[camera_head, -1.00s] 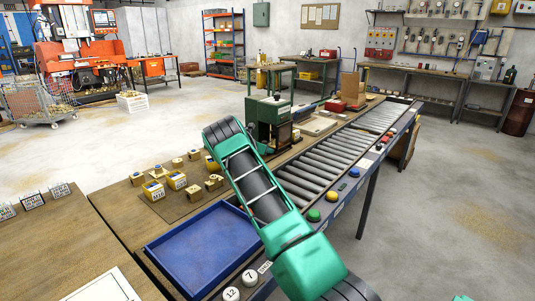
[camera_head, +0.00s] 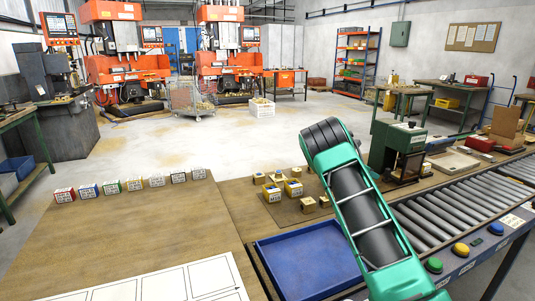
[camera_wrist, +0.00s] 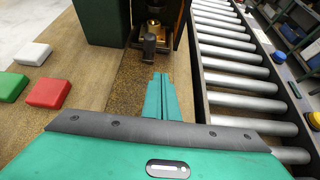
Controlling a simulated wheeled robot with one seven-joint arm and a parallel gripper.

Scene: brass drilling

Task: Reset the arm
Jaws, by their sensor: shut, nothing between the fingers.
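My green arm (camera_head: 365,215) reaches up from the lower right in the head view, over the blue tray's right side. In the wrist view my gripper (camera_wrist: 160,80) is shut, its two green fingers together with nothing between them. It points at the base of a dark green machine (camera_wrist: 105,22) with a brass part (camera_wrist: 153,28) in it. The gripper's fingers are hidden in the head view. The same machine (camera_head: 398,150) stands behind my arm there.
A blue tray (camera_head: 268,248) lies left of my arm. The roller conveyor (camera_head: 450,205) runs along the right, with colored buttons. Brass parts and yellow blocks (camera_head: 293,187) sit on a mat. Several small labelled boxes (camera_head: 110,187) line the left table. A red block (camera_wrist: 47,92) lies left of my gripper.

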